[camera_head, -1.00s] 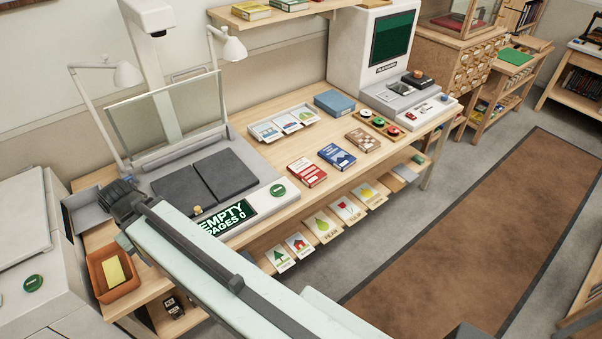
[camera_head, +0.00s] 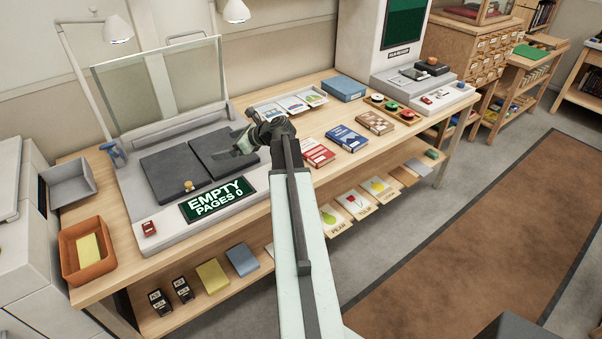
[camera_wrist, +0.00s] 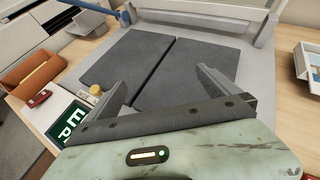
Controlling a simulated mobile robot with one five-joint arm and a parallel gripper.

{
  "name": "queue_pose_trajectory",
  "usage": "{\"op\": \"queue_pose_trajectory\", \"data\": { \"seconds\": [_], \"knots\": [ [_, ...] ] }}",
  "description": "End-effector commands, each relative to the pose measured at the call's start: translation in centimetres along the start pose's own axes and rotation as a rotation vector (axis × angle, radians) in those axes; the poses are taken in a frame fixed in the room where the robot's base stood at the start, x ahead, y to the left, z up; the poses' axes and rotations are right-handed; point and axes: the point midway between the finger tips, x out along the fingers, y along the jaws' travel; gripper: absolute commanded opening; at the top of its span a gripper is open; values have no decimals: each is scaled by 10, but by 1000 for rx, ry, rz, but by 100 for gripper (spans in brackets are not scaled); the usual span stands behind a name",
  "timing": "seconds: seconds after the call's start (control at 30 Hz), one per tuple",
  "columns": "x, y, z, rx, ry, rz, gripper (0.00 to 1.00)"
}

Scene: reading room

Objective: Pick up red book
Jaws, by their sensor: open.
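The red book (camera_head: 318,152) with a white label lies flat on the table, right of my gripper, its left part hidden behind my arm. My gripper (camera_head: 246,146) is open and empty above the right dark pad of the scanner cradle. In the wrist view its two fingers (camera_wrist: 160,88) are spread apart over the dark pads (camera_wrist: 135,62), with nothing between them.
A picture-card tray (camera_head: 290,105) is behind. The scanner's glass plate (camera_head: 165,85) stands raised. An orange bin (camera_head: 88,250) sits at the front left.

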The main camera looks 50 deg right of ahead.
Motion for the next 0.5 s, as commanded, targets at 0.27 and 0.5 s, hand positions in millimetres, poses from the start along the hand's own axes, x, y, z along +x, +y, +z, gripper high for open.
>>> {"op": "queue_pose_trajectory", "data": {
  "seconds": [0.27,0.5],
  "knots": [
    [-174,-161,-203,263,-76,-366,100],
    [-225,-179,-241,297,-73,-441,100]
  ]
}}
